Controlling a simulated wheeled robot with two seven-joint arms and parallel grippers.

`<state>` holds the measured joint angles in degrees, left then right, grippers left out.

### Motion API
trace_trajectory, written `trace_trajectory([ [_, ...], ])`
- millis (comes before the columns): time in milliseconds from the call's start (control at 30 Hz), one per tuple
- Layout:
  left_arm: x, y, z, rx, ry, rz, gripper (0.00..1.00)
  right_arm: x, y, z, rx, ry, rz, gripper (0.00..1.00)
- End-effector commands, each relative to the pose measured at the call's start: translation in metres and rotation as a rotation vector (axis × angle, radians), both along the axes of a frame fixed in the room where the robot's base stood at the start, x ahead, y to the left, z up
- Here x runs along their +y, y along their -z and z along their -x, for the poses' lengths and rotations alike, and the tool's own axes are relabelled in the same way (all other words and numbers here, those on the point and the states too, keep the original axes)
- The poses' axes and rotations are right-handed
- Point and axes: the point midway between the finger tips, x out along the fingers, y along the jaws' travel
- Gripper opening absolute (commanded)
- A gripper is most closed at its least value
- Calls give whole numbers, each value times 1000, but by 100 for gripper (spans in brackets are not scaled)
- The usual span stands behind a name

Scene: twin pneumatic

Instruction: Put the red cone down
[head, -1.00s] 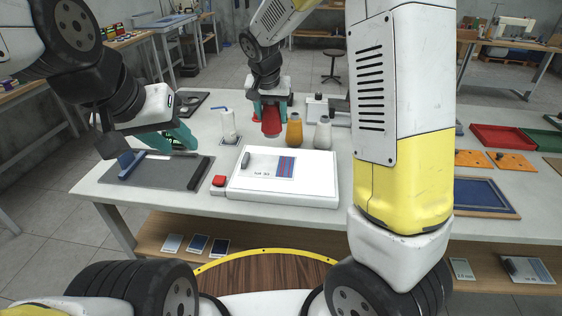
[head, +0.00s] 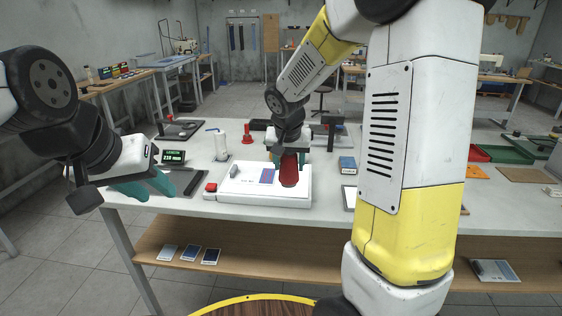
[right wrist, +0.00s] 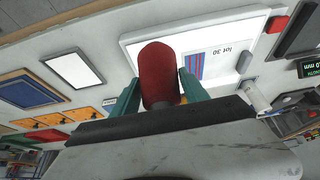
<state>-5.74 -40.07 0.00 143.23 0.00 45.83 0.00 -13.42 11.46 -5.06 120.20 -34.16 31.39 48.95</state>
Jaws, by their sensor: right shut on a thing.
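The red cone (head: 289,172) is held by my right gripper (head: 289,158) over the right part of the white flat box (head: 240,186). In the right wrist view the red cone (right wrist: 158,75) stands out between the two teal fingers, with the box (right wrist: 135,46) beyond it. Whether the cone's lower end touches the box cannot be told. The box carries a printed label with blue and red stripes. My left gripper (head: 142,187) hangs at the table's left front edge, away from the cone; its finger gap is unclear.
A red button block (head: 210,188) sits at the box's left. A white bottle (head: 220,146) stands behind it, and a green-digit display (head: 173,157) is farther left. A blue box (head: 347,165) lies to the right. My right arm hides much of the table's right side.

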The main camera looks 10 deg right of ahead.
Motion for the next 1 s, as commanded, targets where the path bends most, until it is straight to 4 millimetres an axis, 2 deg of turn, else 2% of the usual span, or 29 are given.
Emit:
trace_trajectory([
  [33, 0, 0, 0, 0, 0, 0, 36, -8, 2, -14, 0, 6, -1, 6],
  [200, 0, 0, 0, 0, 0, 0, 36, -26, 6, -54, -1, 4, -1, 6],
  [400, 0, 0, 0, 0, 0, 0, 36, -40, 9, -84, -1, 1, -1, 6],
  [567, 0, 0, 0, 0, 0, 0, 36, -42, 12, -89, 0, 0, -1, 6],
  [800, 0, 0, 0, 0, 0, 0, 36, -42, 42, -88, 1, -1, -1, 6],
  [1000, 0, 0, 0, 0, 0, 0, 36, -42, 44, -88, -1, -1, -1, 6],
])
